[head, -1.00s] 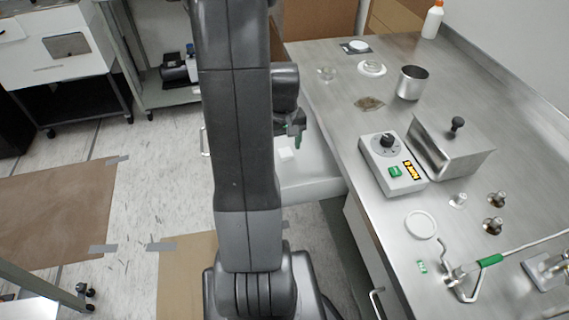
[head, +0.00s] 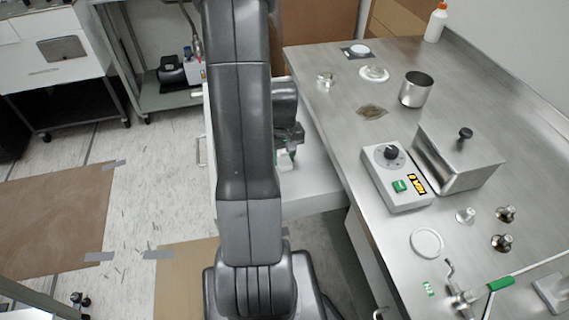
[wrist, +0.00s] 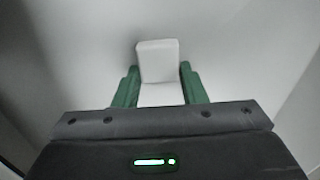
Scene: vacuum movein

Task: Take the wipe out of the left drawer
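The wipe is a small white block (wrist: 158,62) in the middle of the wrist view. The two green fingers of my gripper (wrist: 160,90) stand on either side of it, with no clear gap at either edge. My gripper looks shut on the wipe. In the head view my gripper (head: 292,150) is down inside the open white drawer (head: 312,190), with the wipe (head: 286,161) at its fingers. My arm hides part of the drawer. I cannot tell whether the wipe touches the drawer floor.
The steel bench (head: 340,115) borders the drawer on the right. On it stand a control box (head: 397,178), a steel box with a lid (head: 458,160) and a metal cup (head: 415,90). A shelf cart (head: 145,95) stands behind at the left. Open floor lies left of the drawer.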

